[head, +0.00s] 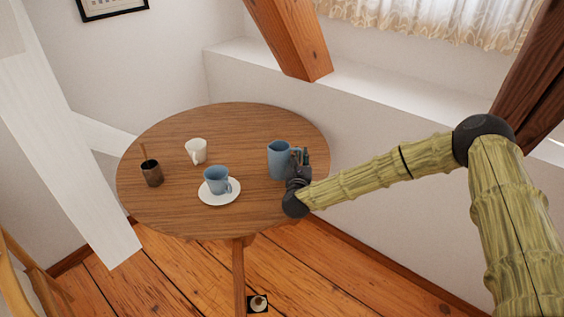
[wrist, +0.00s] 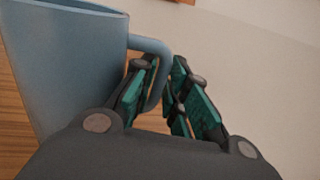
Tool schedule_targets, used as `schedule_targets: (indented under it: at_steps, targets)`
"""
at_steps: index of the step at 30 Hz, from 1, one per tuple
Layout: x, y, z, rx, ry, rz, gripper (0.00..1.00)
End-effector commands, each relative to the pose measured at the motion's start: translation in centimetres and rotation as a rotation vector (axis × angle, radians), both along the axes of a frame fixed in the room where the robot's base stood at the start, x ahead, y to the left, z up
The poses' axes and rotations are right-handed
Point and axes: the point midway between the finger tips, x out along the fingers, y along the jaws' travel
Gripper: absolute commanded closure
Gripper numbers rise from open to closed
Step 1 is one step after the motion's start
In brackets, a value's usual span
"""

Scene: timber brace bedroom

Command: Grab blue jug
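The blue jug (head: 279,160) stands upright on the right side of the round wooden table. My gripper (head: 299,168) is beside it, on its right, in the head view. In the wrist view the jug (wrist: 65,65) fills the left side, with its handle (wrist: 163,72) pointing right. My gripper's two fingers (wrist: 162,95) stand close on either side of the handle, the left one between the jug's body and the handle's outer bar. Whether the fingers press on the handle cannot be told.
A light blue cup (head: 216,180) sits on a white saucer (head: 219,197) left of the jug. A white mug (head: 196,151) and a dark cup (head: 152,173) stand further left. A timber brace (head: 292,40) and low wall ledge (head: 370,85) lie behind the table.

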Motion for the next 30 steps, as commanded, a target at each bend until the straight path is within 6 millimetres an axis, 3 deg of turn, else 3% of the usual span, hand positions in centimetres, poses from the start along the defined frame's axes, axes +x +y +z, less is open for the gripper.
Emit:
schedule_targets:
  at_steps: [7,10,30]
  targets:
    - [0.12,0.02,-0.06,0.0,0.001,0.001,0.85]
    - [0.12,0.02,-0.05,0.0,0.0,0.0,1.0]
    - [0.15,0.01,0.37,0.002,-0.001,0.0,1.0]
